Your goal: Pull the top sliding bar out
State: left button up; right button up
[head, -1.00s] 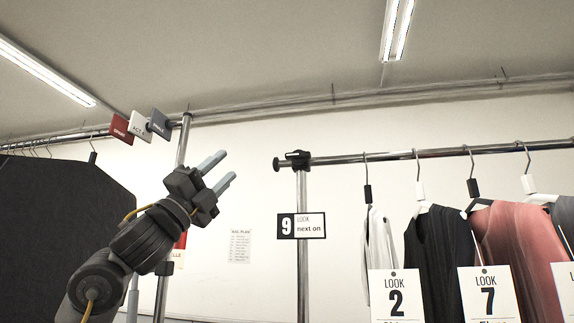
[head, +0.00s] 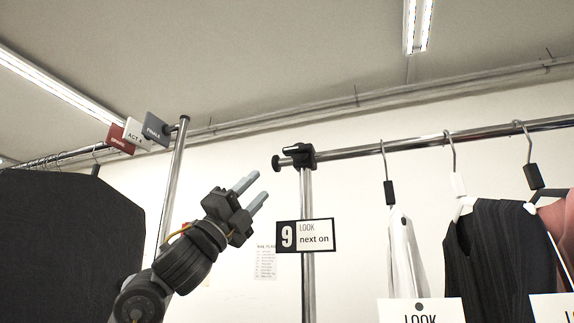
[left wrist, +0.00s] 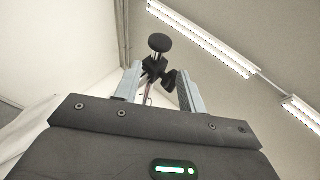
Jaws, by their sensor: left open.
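The top sliding bar (head: 440,139) is a chrome rail running to the right, with a dark round knob (head: 277,163) on its left end. A black clamp (head: 299,155) joins it to a chrome upright (head: 307,270). In the left wrist view the knob (left wrist: 160,43) and clamp (left wrist: 154,68) show beyond and between my finger tips. My left gripper (head: 252,190) is open and empty, to the left of the knob and a little lower, pointing up and right, apart from it. My right gripper is not in view.
Hangers with a white garment (head: 402,255) and a dark garment (head: 490,250) hang from the bar on the right. A "9 LOOK next on" sign (head: 306,236) sits on the upright. A black panel (head: 60,240) and another rack with tags (head: 140,133) stand at left.

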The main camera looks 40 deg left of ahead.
aim_at(284, 165)
pick_arm(q)
jog(key=x, duration=0.1)
jog(key=p+x, duration=0.1)
jog(key=x, duration=0.1)
jog(key=p+x, duration=0.1)
jog(key=x, duration=0.1)
jog(key=shift+d, duration=0.4)
jog(key=p+x, duration=0.2)
jog(key=x, duration=0.2)
jog(key=shift+w+p, duration=0.2)
jog(key=shift+p, duration=0.15)
jog(key=shift+w+r+p, duration=0.25)
jog(key=shift+r+p, duration=0.05)
jog(key=shift+r, duration=0.25)
jog(key=shift+w+d, duration=0.15)
jog(key=shift+w, duration=0.2)
jog(key=shift+s, duration=0.1)
jog(key=shift+c, duration=0.8)
grip_shut()
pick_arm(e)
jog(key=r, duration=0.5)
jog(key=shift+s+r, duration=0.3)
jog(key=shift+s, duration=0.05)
